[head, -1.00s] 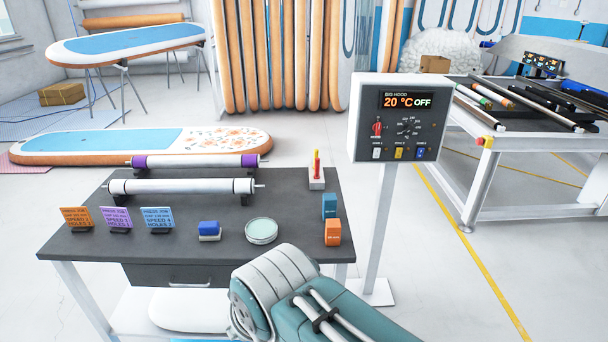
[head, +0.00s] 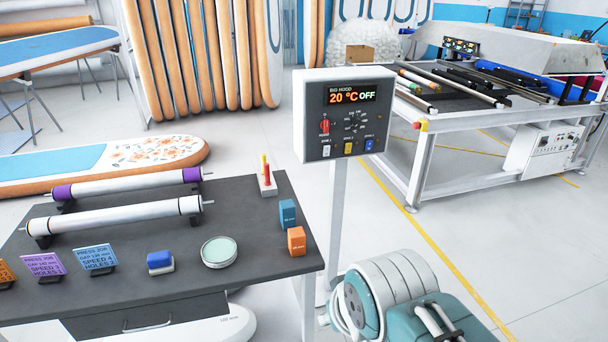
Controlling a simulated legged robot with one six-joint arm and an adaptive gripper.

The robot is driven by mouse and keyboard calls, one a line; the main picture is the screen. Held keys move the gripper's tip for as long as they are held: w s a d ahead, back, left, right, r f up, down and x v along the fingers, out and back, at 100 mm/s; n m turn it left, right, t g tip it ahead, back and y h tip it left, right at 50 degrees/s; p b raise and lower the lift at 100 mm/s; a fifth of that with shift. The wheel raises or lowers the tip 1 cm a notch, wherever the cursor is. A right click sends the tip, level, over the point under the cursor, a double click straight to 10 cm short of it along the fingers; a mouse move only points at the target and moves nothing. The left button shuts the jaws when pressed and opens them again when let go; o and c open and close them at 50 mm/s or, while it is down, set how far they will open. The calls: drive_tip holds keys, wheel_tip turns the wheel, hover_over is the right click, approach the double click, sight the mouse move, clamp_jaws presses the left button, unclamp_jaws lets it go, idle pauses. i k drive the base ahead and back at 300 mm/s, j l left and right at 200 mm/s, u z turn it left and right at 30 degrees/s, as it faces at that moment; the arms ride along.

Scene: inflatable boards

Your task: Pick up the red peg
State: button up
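The red peg (head: 267,172) stands upright in a small white holder (head: 268,190) near the far right corner of the dark table (head: 205,255). A yellow peg (head: 263,164) stands close beside it in the same holder; the two overlap in the view. My arm's white and teal link shows at the bottom right, in front of the table's right side. My gripper is out of view. Nothing touches the red peg except its holder.
Blue (head: 287,213) and orange (head: 296,241) boxes stand on the table's right edge. Two rolls lie left of the holder. A control box (head: 347,115) on a post stands just beyond the table's right side. A rack table (head: 450,120) stands farther right.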

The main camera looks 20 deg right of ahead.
sight(267, 182)
drive_tip(key=i+l+u, duration=0.15)
drive_tip(key=i+l, duration=0.25)
drive_tip(key=i, duration=0.2)
drive_tip(key=i+l+u, duration=0.15)
drive_tip(key=i+l, duration=0.3)
drive_tip(key=i, duration=0.15)
